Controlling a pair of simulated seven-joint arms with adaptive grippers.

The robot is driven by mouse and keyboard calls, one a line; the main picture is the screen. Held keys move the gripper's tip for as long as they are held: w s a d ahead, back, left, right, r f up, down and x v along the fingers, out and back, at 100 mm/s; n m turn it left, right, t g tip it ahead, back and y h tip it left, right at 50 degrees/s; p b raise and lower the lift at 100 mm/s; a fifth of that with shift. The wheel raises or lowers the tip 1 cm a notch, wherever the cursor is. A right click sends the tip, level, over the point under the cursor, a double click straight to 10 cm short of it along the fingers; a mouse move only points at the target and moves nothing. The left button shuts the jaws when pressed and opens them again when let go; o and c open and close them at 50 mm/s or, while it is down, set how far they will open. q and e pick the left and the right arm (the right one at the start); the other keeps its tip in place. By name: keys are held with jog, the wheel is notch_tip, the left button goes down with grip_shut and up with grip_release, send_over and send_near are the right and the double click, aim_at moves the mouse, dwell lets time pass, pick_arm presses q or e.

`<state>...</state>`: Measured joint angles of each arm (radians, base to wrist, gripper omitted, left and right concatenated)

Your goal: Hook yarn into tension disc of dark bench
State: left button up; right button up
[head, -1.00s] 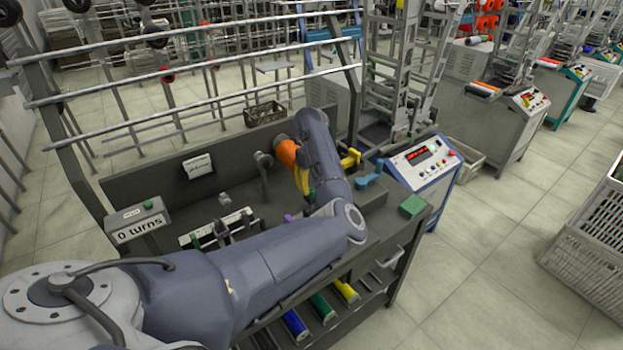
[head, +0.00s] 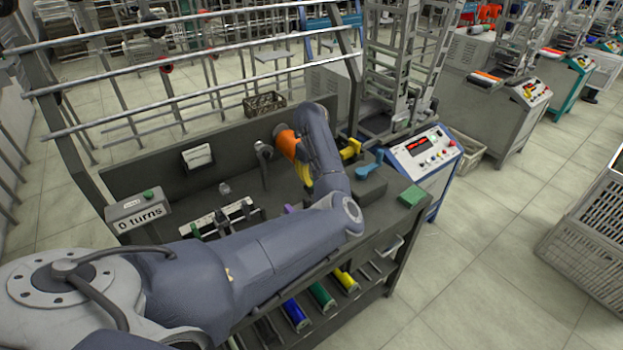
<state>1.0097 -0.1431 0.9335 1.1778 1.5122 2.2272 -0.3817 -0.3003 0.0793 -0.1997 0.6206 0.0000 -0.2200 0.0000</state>
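The dark bench (head: 238,168) stands in the middle of the head view with a dark back panel. A small round grey fitting on a post (head: 263,150), possibly the tension disc, stands near the panel. An orange cone-like part (head: 286,143) is right of it, partly behind my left arm, with a yellow piece (head: 304,177) below. No yarn strand can be made out. My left arm reaches across the bench and bends up toward the panel; its links hide the gripper's fingers, so their state is unclear. My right gripper is not in view.
A counter box (head: 138,211) reading "0 turns" stands at the bench's left end. A green block (head: 412,196) lies at the right end. Blue, green and yellow bobbins (head: 322,295) lie on the lower shelf. A control console (head: 424,155) stands behind right.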

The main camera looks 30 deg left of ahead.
pick_arm(q)
grip_shut()
jog(key=shift+r, duration=2.3)
jog(key=shift+c, duration=0.5)
grip_release()
jog(key=o, duration=0.8)
